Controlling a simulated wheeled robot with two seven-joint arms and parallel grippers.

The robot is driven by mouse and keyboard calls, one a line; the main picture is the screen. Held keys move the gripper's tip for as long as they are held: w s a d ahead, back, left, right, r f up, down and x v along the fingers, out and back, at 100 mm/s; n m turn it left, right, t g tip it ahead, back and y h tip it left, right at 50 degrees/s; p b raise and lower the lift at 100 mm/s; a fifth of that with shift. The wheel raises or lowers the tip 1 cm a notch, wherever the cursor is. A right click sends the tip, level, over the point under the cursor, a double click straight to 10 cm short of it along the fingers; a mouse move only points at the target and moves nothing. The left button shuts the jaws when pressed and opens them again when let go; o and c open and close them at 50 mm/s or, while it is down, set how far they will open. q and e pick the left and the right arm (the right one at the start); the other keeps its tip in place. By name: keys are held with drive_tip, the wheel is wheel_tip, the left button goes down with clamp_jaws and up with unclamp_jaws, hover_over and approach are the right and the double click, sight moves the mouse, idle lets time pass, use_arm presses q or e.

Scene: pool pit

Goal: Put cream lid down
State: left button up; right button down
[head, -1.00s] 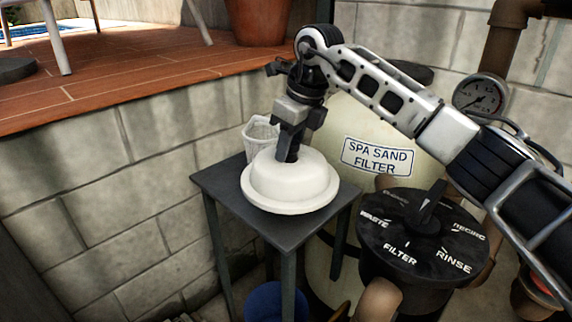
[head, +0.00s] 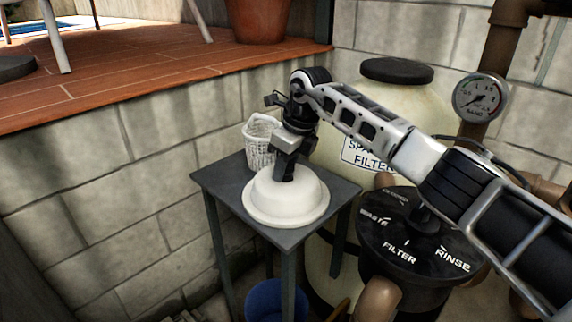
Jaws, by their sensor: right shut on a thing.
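The cream lid (head: 285,198) is a round, domed piece with a wide flange. It is level at the small dark table (head: 225,187), over the middle of its top, and looks to be resting on it or very close to it. My right gripper (head: 284,174) is shut on the top of the lid, pointing down. The grip point itself is partly hidden by the fingers. My left gripper is not in view.
A white wicker basket (head: 262,142) stands behind the lid on the table. The sand filter tank (head: 400,100) and black valve head (head: 415,240) are at the right. A blue bucket (head: 272,300) is below. Block walls enclose the left and back.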

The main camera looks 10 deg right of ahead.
sight(298, 183)
drive_tip(key=c, duration=1)
unclamp_jaws()
drive_tip(key=v, duration=1.2)
drive_tip(key=shift+a, duration=0.2)
